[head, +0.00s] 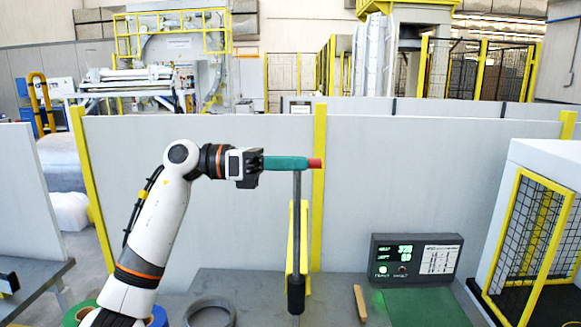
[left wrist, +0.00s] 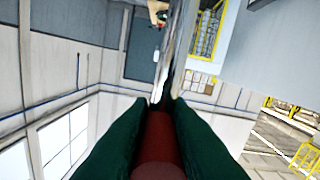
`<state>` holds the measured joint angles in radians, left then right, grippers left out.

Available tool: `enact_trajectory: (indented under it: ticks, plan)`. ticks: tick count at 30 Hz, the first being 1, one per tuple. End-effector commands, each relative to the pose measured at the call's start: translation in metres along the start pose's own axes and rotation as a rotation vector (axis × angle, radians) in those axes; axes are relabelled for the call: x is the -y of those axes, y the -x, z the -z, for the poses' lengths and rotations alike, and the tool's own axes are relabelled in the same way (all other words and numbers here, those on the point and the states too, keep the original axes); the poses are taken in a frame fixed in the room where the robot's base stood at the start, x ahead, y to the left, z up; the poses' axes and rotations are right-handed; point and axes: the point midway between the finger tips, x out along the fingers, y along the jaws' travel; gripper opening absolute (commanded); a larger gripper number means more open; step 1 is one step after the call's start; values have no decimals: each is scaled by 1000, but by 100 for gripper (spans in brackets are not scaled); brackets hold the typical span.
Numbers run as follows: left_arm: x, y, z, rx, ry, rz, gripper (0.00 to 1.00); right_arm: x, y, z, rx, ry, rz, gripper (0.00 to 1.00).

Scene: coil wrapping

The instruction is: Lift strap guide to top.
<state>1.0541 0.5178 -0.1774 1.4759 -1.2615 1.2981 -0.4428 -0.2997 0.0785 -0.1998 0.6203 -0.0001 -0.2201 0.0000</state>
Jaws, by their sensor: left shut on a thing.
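My left gripper (head: 300,163) reaches in from the left at mid-height, with long green fingers. It is shut on the red handle (head: 315,163) of what looks like the strap guide; the red end sticks out past the fingertips. A dark upright rod (head: 297,220) hangs straight below the fingertips, ending in a thicker black sleeve (head: 296,294) near the table. In the left wrist view the red handle (left wrist: 160,140) lies between both green fingers. The fingers hide how handle and rod join. My right gripper is not in view.
A yellow upright (head: 303,235) stands just behind the rod. On the grey table are a grey ring (head: 209,312), a small tan bar (head: 360,303), a control box with lit display (head: 415,257) and a green mat (head: 427,307). A yellow-framed cage (head: 530,240) stands at right.

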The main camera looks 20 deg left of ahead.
Motion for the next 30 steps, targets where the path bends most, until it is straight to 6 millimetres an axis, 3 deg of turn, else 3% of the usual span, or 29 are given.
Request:
enact_trajectory:
  ticks: [4,5,9,20,30]
  plan:
    - [-2,2,8,-17,-7,1,0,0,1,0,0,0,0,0]
    - [-2,2,9,-18,-7,1,19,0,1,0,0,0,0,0]
    - [-2,2,7,-15,-7,2,38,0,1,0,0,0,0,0]
    - [0,9,2,-9,-6,4,38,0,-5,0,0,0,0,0]
    - [0,75,0,-11,-7,7,38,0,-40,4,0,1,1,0]
